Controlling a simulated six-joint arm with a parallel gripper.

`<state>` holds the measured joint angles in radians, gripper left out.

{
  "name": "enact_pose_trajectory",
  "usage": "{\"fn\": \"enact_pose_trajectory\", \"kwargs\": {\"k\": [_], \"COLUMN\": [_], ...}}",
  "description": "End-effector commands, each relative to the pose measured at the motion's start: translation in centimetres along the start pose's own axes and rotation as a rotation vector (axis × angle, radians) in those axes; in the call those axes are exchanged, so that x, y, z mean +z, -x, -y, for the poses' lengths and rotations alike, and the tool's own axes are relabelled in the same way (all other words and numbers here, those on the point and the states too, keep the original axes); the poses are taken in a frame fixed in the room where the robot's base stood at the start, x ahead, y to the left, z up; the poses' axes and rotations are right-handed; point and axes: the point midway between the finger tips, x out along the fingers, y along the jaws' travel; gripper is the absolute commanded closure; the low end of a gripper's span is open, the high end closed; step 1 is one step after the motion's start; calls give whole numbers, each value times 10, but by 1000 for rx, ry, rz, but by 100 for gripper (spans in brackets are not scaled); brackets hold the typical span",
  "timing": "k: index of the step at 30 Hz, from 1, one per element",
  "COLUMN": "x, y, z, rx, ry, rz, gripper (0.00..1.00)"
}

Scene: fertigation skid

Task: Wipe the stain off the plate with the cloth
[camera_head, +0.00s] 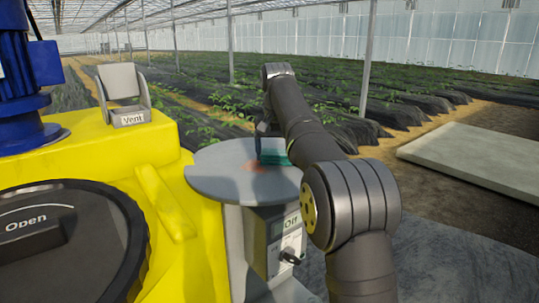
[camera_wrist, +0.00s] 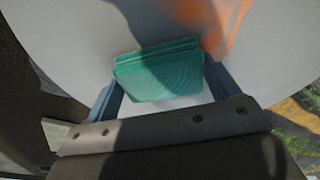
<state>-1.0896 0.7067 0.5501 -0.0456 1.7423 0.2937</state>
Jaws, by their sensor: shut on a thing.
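A round grey plate (camera_head: 215,176) sits on top of a grey stand. A faint reddish-orange stain shows on the plate (camera_head: 256,167), and in the wrist view the stain (camera_wrist: 228,25) is an orange smear at the upper right. My gripper (camera_head: 268,145) is over the plate's far part, shut on a teal folded cloth (camera_wrist: 158,74). The cloth also shows in the head view (camera_head: 274,152), beside the stain. Whether the cloth touches the plate is hard to tell. My arm's shadow darkens part of the plate in the wrist view.
A yellow tank (camera_head: 185,215) with a black lid marked Open (camera_head: 60,240) stands at the left. A Vent bracket (camera_head: 122,95) and a blue pump (camera_head: 25,85) rise from it. A control box marked Off (camera_head: 280,240) is below the plate. A pale slab (camera_head: 480,158) lies at right.

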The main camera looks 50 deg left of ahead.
Motion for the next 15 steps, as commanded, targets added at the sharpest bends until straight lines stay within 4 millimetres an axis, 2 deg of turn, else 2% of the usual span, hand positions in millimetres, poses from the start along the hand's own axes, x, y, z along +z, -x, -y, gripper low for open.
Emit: {"fn": "enact_pose_trajectory", "kwargs": {"k": [6, 15], "x": [-14, 6], "y": [-3, 0], "z": [-15, 5], "rx": [1, 0], "ry": [-1, 2], "rz": [0, 1], "gripper": [40, 40]}}
